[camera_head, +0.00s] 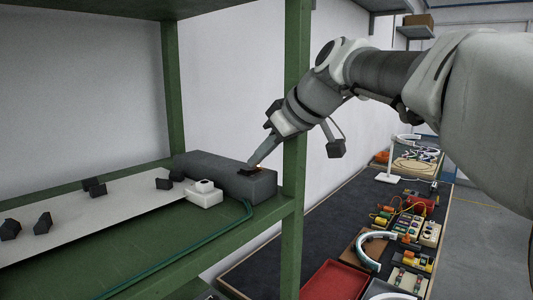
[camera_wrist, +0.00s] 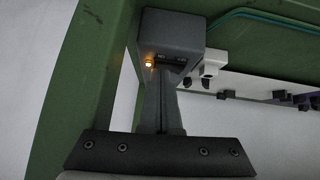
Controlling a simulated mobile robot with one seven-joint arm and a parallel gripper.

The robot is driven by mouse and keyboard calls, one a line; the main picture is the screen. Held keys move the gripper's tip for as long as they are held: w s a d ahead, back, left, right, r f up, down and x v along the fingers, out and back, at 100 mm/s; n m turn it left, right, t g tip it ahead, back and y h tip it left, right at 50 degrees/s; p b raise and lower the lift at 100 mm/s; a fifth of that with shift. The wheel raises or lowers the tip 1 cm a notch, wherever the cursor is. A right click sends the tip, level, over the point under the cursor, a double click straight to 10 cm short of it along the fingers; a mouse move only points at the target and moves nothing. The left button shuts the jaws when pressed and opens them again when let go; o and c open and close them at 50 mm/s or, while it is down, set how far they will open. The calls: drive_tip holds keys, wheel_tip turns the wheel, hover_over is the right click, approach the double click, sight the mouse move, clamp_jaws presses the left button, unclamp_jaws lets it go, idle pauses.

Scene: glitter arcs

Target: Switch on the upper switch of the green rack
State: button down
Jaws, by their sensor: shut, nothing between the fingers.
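The green rack (camera_head: 293,120) stands at the left, with a shelf at mid-picture. A grey box (camera_head: 228,181) sits at the shelf's right end, near the post; it also shows in the wrist view (camera_wrist: 185,28). An orange light (camera_wrist: 148,63) glows on the box's end. A small dark fitting beside the light is largely hidden by my fingers, and I cannot tell a switch's position. My gripper (camera_head: 263,152) is shut and empty, with its tips at the box beside the light. In the wrist view, the fingertips (camera_wrist: 168,75) overlap the dark fitting; contact is unclear.
A white plug-like block (camera_head: 204,194) stands beside the box on a pale strip (camera_head: 100,218) with several dark pieces. A green cable (camera_head: 190,242) runs along the shelf. The rack's front post is close to my gripper. A dark bench (camera_head: 290,252) with colourful parts stands right.

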drive_tip(key=shift+f, duration=0.1)
drive_tip(key=shift+s+f, duration=0.1)
drive_tip(key=shift+s+a, duration=0.5)
drive_tip(key=shift+r, duration=0.2)
drive_tip(key=shift+a+r+p, duration=0.1)
drive_tip(key=shift+r+p, duration=0.25)
drive_tip(key=shift+r, duration=0.2)
drive_tip(key=r+p, duration=0.3)
drive_tip(key=shift+s+a+r, duration=0.1)
drive_tip(key=shift+s+r, duration=0.15)
drive_tip(key=shift+r, duration=0.15)
drive_tip(key=b+v, duration=0.1)
drive_tip(key=v, duration=0.8)
drive_tip(key=shift+s+d+f, duration=0.15)
drive_tip(key=shift+s+d, duration=0.05)
drive_tip(key=shift+s, duration=0.2)
